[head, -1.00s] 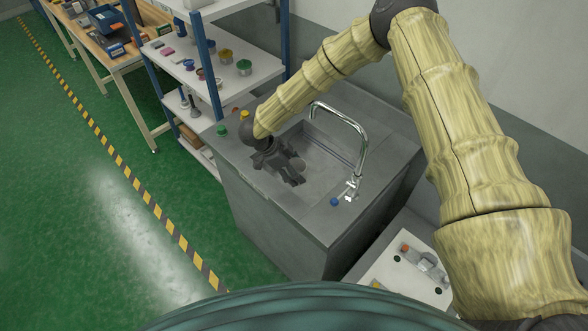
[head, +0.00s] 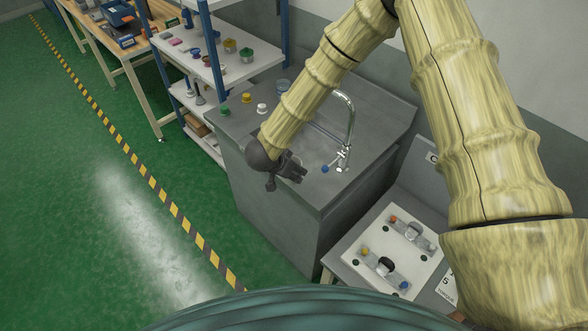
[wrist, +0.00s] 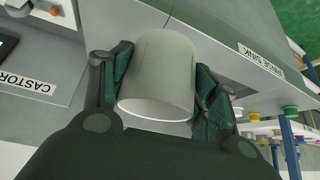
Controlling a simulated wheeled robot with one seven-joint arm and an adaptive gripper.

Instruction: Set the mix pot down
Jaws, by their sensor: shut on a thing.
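The mix pot (wrist: 165,70) is a plain pale grey cylinder in the wrist view, held between the two dark green finger pads of my gripper (wrist: 160,82). I cannot tell whether anything is inside it. In the head view my gripper (head: 296,170) is above the front right part of the grey rinse sink unit (head: 265,205), left of the tap. The pot is mostly hidden by my gripper there.
A chrome tap (head: 350,125) with a blue knob (head: 325,169) stands on the sink unit. Small green (head: 225,111), yellow (head: 247,98) and white (head: 262,108) items sit at its left. A pale fixture board (head: 385,258) lies to the right. Open green floor (head: 120,220) is at left.

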